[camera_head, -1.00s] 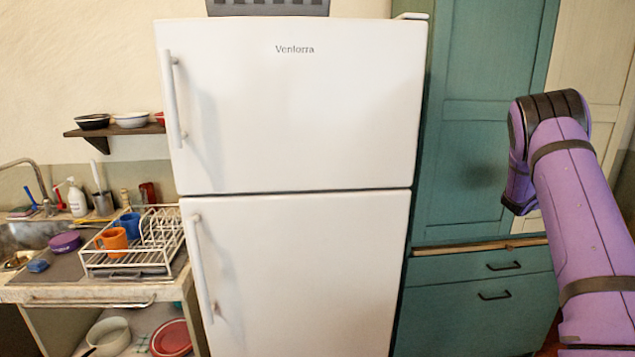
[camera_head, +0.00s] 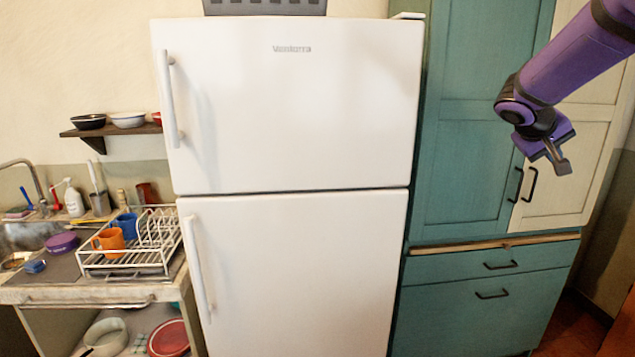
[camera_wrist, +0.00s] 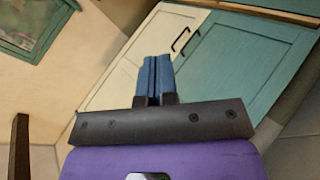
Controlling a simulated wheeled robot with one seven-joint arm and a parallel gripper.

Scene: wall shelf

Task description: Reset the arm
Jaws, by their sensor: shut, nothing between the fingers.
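My gripper (camera_head: 557,160) hangs at the end of my purple arm at the upper right of the head view. It is in front of the teal and cream cupboard doors and apart from them, as far as I can tell. In the wrist view my gripper (camera_wrist: 154,66) points toward the cupboard, its two blue fingers side by side and shut with nothing between them. No object is held.
A white fridge (camera_head: 290,110) stands at the centre, both doors shut. A teal cupboard (camera_head: 470,130) with drawers stands right of it. A dish rack (camera_head: 130,262) with mugs sits on the left counter. A wall shelf (camera_head: 120,131) holds bowls.

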